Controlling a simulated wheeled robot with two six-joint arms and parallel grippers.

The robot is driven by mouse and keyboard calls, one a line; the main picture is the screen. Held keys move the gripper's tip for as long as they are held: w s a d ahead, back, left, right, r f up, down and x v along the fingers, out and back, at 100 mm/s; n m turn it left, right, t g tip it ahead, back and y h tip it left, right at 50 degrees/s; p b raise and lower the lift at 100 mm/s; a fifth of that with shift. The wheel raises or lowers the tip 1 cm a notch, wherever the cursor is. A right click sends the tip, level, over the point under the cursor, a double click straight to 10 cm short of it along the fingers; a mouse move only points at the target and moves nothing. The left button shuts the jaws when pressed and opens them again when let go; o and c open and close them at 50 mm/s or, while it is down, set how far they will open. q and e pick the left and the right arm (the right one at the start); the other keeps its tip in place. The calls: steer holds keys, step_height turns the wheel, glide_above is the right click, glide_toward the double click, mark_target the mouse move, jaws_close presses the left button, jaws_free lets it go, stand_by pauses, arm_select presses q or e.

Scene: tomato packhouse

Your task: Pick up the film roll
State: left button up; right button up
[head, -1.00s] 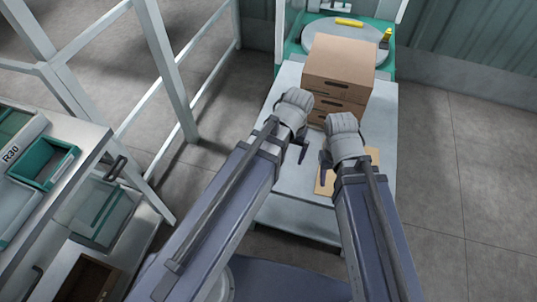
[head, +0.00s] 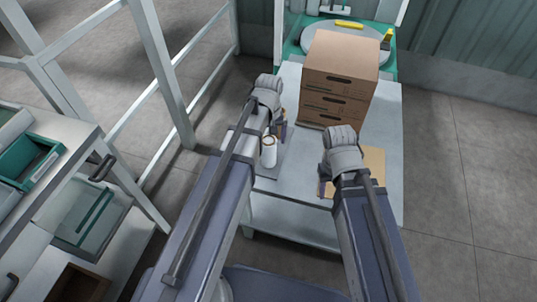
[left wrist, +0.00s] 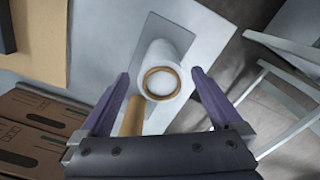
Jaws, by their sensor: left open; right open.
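The film roll (head: 268,153) is white and stands at the left front of the table, partly covered by my left arm in the head view. In the left wrist view the film roll (left wrist: 165,66) shows its brown core ring, and a tan rod-like part (left wrist: 133,116) sticks out beside it. My left gripper (head: 279,122) is open above the table near the roll; in its wrist view the open jaws (left wrist: 160,86) flank the roll's image, with no clear contact. My right gripper (head: 324,177) is open and empty over a flat cardboard piece (head: 370,163).
A stack of brown cartons (head: 340,80) stands at the back of the pale table (head: 300,185). Behind it is a green machine with a round grey plate (head: 330,33). White railing (head: 165,70) and a shelf with a green bin (head: 25,160) are at left.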

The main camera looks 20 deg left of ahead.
arm_select(q)
steer(key=shift+a+f+b, duration=0.1)
steer(key=shift+f+b, duration=2.65)
steer(key=shift+f, duration=0.35)
steer(key=shift+r, duration=0.1)
steer(key=shift+c, duration=0.2)
steer(key=c, duration=1.1)
steer(key=shift+r, duration=0.1)
step_height(320, 180, up, 18)
steer(key=p, duration=1.8)
